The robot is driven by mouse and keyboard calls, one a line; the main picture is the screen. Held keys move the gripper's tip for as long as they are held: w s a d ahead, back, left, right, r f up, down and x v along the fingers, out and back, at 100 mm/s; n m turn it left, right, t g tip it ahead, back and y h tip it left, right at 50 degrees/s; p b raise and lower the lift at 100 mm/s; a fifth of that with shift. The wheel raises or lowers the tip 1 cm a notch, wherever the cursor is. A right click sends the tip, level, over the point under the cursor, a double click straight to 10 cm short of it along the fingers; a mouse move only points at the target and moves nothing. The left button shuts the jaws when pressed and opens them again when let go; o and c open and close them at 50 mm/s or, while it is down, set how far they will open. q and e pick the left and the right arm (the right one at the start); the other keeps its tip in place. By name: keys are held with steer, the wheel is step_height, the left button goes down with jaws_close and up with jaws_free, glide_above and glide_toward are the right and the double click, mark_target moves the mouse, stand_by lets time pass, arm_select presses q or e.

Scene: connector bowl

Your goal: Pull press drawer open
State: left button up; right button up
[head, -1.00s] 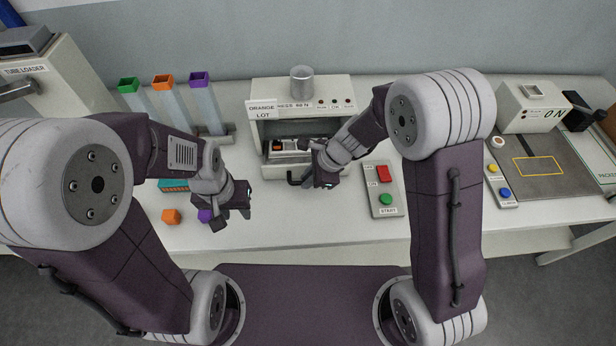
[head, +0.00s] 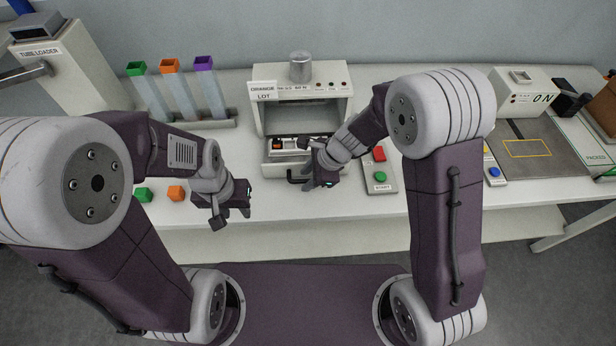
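The dark drawer handle (head: 293,179) is at the drawer's front. My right gripper (head: 318,182) is at the right part of the handle and appears closed on it; its fingertips are partly hidden. My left gripper (head: 231,217) is open and empty, left of the drawer, above the table's front edge.
Coloured tubes (head: 175,95) stand at the back left. A button panel (head: 380,176) is right of the press. A metal cylinder (head: 300,67) stands on the press.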

steer(key=p+v, duration=0.2)
steer(key=v, duration=0.7)
steer(key=shift+p, duration=0.35)
steer(key=shift+d, duration=0.1)
